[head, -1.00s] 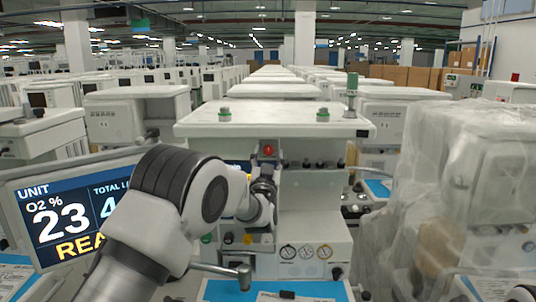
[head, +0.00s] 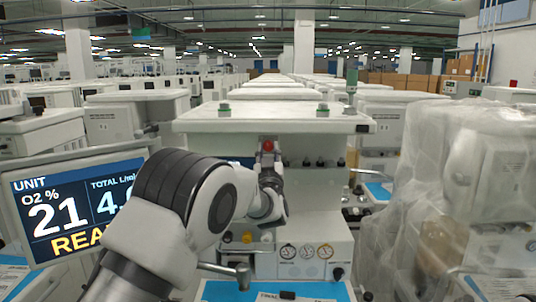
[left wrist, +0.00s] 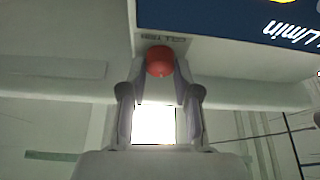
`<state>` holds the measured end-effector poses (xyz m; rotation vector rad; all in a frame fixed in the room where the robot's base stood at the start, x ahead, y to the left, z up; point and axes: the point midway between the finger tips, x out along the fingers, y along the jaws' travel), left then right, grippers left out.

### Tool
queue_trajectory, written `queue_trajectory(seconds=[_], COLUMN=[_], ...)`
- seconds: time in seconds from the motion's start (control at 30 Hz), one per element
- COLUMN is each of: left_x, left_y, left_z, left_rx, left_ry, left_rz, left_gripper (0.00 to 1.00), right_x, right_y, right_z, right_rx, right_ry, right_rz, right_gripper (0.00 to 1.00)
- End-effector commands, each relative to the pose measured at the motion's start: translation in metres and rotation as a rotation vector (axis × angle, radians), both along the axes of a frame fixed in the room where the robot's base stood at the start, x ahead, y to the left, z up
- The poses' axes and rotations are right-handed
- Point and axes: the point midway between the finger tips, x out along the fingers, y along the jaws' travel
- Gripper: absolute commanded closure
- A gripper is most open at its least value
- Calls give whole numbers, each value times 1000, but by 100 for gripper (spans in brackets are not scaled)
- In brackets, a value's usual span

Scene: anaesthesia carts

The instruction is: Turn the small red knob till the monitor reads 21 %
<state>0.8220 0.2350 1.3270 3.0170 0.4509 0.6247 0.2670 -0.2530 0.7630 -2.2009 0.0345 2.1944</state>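The small red knob (head: 268,146) sits on the front of the white cart, under its top. My left gripper (head: 268,166) reaches up to it from below. In the left wrist view the red knob (left wrist: 160,61) is between the two fingertips (left wrist: 160,70), one on each side, and the fingers appear closed on it. The monitor (head: 75,205) at the left reads O2 % 21; my left arm covers its right part. A corner of a dark blue screen (left wrist: 235,18) shows upside down in the left wrist view. My right gripper is not in view.
The white cart top (head: 275,115) overhangs the knob. Round gauges (head: 306,252) are on the lower front, above a blue mat (head: 225,290). A plastic-wrapped cart (head: 450,190) stands close on the right. Rows of similar carts fill the background.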

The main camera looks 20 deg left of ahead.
Motion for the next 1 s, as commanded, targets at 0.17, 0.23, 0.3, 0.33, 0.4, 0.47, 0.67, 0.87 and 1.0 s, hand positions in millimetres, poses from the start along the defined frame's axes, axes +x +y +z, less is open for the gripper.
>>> queue_trajectory(seconds=[0.17,0.23,0.3,0.33,0.4,0.47,0.67,0.87,1.0], left_x=[0,0,0,0,-2,-6,-43,-85,-100], left_y=[0,0,0,0,-1,-3,-16,-29,-33], left_z=[-1,-1,-1,-1,-2,-4,-21,-41,-47], left_rx=[0,0,0,0,2,2,5,4,2], left_ry=[2,2,2,2,3,5,8,6,5], left_rz=[0,0,0,0,0,-1,-1,-1,1], left_gripper=[44,44,44,44,44,44,44,44,44], right_x=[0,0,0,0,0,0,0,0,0], right_y=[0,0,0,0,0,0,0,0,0], right_z=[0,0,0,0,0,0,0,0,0], right_rx=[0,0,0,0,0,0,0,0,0], right_ry=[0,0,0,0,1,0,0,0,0], right_rz=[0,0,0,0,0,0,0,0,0], right_gripper=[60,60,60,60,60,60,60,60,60])
